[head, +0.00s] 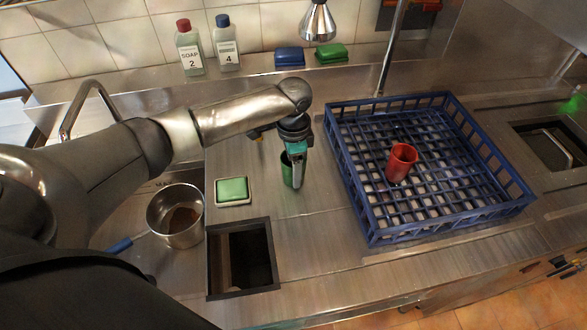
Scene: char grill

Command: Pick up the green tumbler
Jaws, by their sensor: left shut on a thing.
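The green tumbler (287,169) is on the steel counter in the head view, left of the blue rack. My left gripper (297,178) points down at it from above and is shut on it. The fingers cover much of the tumbler's right side. I cannot tell whether its base touches the counter. My right gripper is not in view.
A blue rack (373,232) holds a red tumbler (401,162). A green soap bar (232,189) on a dish, a square opening (243,258) and a steel pot (160,210) lie left. Soap bottles (190,50) and sponges (331,53) stand at the back.

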